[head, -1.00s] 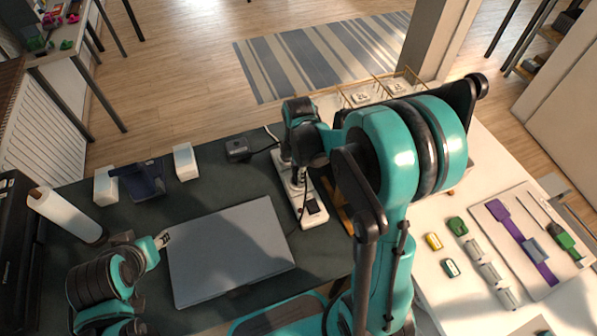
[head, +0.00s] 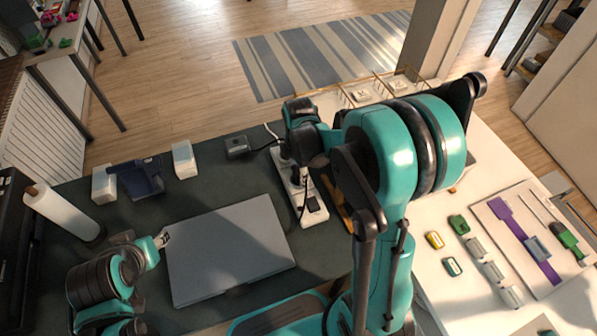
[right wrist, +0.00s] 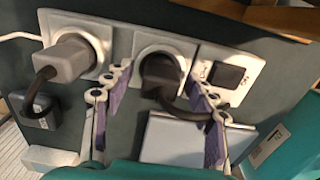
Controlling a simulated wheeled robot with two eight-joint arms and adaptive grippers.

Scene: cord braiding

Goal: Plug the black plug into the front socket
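The white power strip (head: 312,209) lies on the dark desk mat, and in the right wrist view it (right wrist: 120,45) spans the top. The black plug (right wrist: 160,76) sits at the middle socket (right wrist: 182,46), with its cable curving right behind a finger. It looks set into the socket's recess; its full depth is hidden. My right gripper (right wrist: 160,112) is open, its purple-padded fingers apart on both sides of the plug. In the head view the right gripper (head: 297,168) is over the strip. My left gripper (head: 162,239) is beside the laptop, with its fingers too small to judge.
A grey plug (right wrist: 68,58) fills the neighbouring socket. A dark switch (right wrist: 227,76) is at the strip's other end. A closed grey laptop (head: 230,250) lies left of the strip. A black adapter box (head: 237,147) sits behind, with a cable to the strip.

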